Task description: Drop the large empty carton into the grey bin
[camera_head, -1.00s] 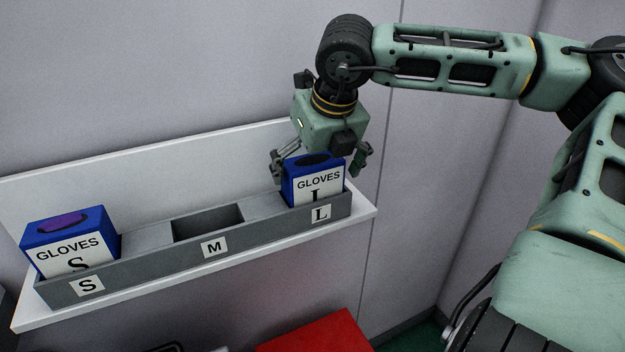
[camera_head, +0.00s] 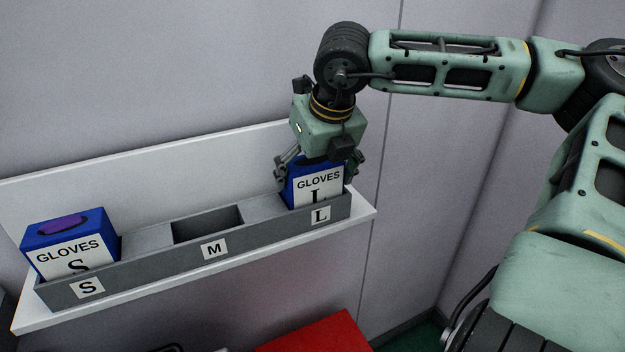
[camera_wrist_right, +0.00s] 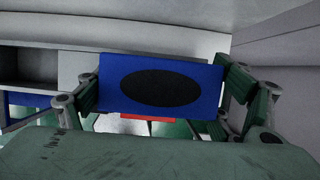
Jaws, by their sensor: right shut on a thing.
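The large carton (camera_head: 318,186) is blue with a white "GLOVES L" label. It stands in the right slot, marked L, of the grey rack (camera_head: 265,232). My right gripper (camera_head: 320,170) comes down over it from above and is shut on its two sides. In the right wrist view, the carton's blue top with a dark oval opening (camera_wrist_right: 160,84) lies between the two finger pads. The opening looks dark, with no glove showing. The grey bin cannot be made out in these frames. My left gripper is not in view.
A blue "GLOVES S" carton (camera_head: 70,240) with purple in its opening stands in the left slot. The middle slot (camera_head: 208,222), marked M, is empty. The rack sits on a white wall shelf (camera_head: 150,293). A red surface (camera_head: 315,335) lies below.

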